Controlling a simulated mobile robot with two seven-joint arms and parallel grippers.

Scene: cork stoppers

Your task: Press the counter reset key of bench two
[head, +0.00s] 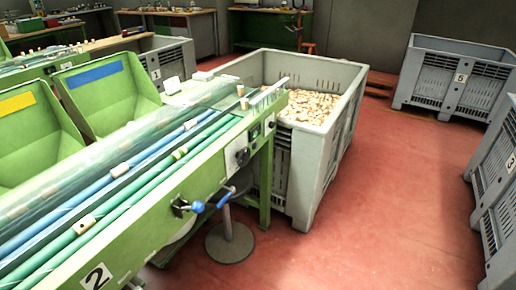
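Bench two is the long green sorting bench (150,222) at the left, with a white "2" plate (96,277) on its near side. A light panel with a black round part (243,157) sits on its side face near the far end. Small dark-and-white fittings (268,124) are further along that face. I cannot tell which part is the counter reset key; the details are too small. A lever with blue grips (210,201) sticks out from the side. Neither of my grippers is in view.
A grey crate full of corks (345,120) stands at the bench's far end. A round-based stool or stand (229,243) is on the floor beside the bench. Crate five (455,85) and crate three (490,190) stand at the right. The red floor (390,200) between is clear.

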